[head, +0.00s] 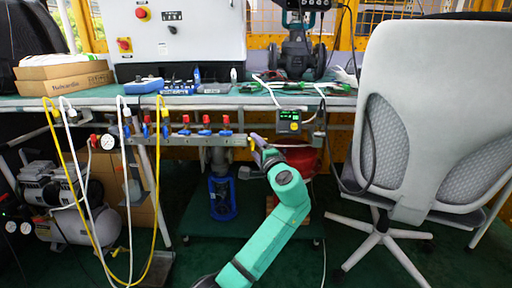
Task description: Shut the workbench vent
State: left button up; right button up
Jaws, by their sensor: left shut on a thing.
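A grey manifold rail (175,141) runs under the front edge of the workbench. Several small valves with red handles (206,120) sit along it. A small yellow handle (252,144) shows at the rail's right end. My left gripper (259,146) reaches up from below, at the end of my green arm, and is shut on this yellow handle. The gripper covers part of the handle, and its exact angle is too small to tell. My right gripper is not in view.
A small display box (289,122) hangs just right of my gripper. Yellow and white hoses (160,185) hang at the left, near a compressor (60,205). A grey office chair (430,110) stands close on the right. The bench top (225,100) holds tools.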

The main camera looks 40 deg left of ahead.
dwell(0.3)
pick_arm(q)
jog(key=o, duration=1.4)
jog(key=shift+c, duration=0.2)
jog(key=p+v, duration=0.3)
jog(key=v, duration=1.1)
jog(key=shift+s+d, duration=0.2)
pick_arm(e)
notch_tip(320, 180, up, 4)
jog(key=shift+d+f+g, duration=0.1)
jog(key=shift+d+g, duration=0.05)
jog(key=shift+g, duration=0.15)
